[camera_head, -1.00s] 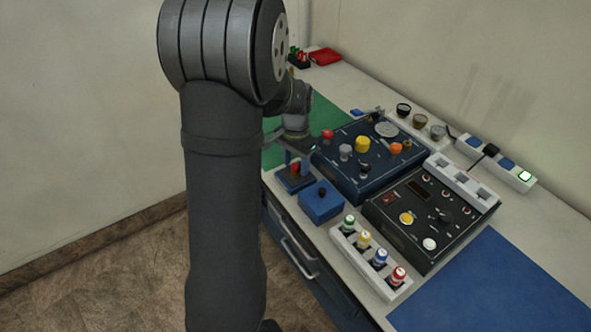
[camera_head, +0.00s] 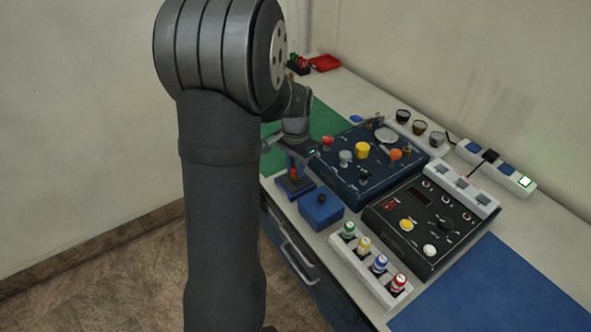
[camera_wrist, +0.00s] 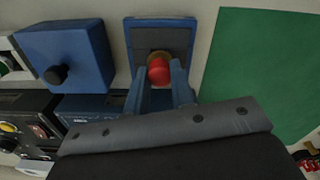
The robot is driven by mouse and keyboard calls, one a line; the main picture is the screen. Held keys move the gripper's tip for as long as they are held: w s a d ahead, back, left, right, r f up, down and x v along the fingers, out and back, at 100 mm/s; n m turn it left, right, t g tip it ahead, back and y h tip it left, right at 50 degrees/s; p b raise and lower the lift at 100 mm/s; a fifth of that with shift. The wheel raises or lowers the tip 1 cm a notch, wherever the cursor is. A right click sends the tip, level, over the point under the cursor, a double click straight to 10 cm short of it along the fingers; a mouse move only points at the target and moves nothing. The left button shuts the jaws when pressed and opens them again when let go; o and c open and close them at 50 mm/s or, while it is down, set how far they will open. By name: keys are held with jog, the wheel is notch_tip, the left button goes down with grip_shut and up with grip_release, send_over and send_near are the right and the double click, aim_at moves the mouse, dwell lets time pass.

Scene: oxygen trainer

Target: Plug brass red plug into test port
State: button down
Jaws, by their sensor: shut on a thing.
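The brass red plug (camera_wrist: 159,71) shows in the wrist view between the two blue fingers of my gripper (camera_wrist: 165,88). Its red end faces the camera and a brass rim shows behind it. It is over a blue block with a dark top (camera_wrist: 160,36); whether it sits in the block or just above it I cannot tell. In the head view the red plug (camera_head: 294,174) shows at my gripper (camera_head: 293,168), over the small blue block (camera_head: 296,189). I cannot tell which opening is the test port.
A blue box with a black knob (camera_head: 321,207) stands close beside the block. The dark blue panel (camera_head: 340,178) and the black panel (camera_head: 425,240) are to the right. A white rack (camera_head: 352,261) holds several coloured-capped items. The green mat (camera_wrist: 260,65) is clear near my gripper.

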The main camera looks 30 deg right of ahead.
notch_tip(320, 180, up, 3)
jog(key=shift+r, duration=0.15)
jog(key=s+d+r, duration=0.4)
jog(key=s+r, duration=0.3)
jog(key=s, duration=0.4)
jog(key=d+r, duration=0.1)
jog(key=d, duration=1.2)
jog(key=s+d+r, duration=0.1)
jog(key=d+r, duration=0.1)
jog(key=d, duration=1.2)
jog(key=shift+s+r, duration=0.2)
jog(key=shift+s, duration=0.05)
jog(key=shift+f, duration=0.1)
jog(key=shift+f, duration=2.9)
jog(key=shift+f, duration=1.6)
